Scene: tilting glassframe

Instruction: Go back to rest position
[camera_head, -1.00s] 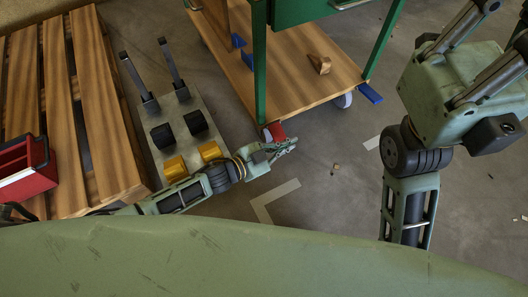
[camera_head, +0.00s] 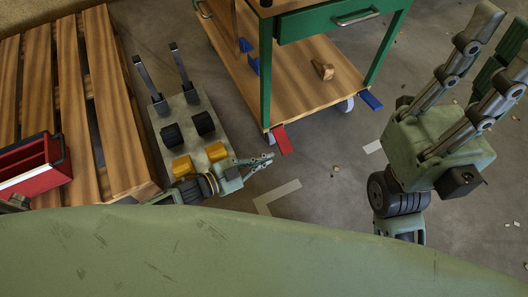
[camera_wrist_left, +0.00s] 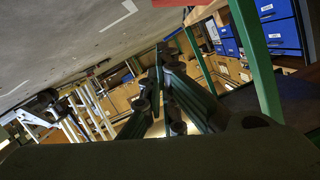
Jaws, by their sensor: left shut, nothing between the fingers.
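My left gripper (camera_head: 266,160) is small in the head view, just right of the yellow blocks of a grey floor device. Its fingers are together with nothing between them. In the left wrist view its dark green fingers (camera_wrist_left: 163,58) converge at their tips. My right gripper (camera_head: 462,100) is large at the right of the head view, with its palm low and its fingers pointing up and right.
A green-framed cart (camera_head: 265,85) with a wooden shelf and red pedal (camera_head: 282,139) stands ahead of the left gripper. The grey device (camera_head: 190,100) and wooden pallet (camera_head: 108,100) are left. A red toolbox (camera_head: 36,180) sits on the pallet. Floor between cart and right arm is mostly clear.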

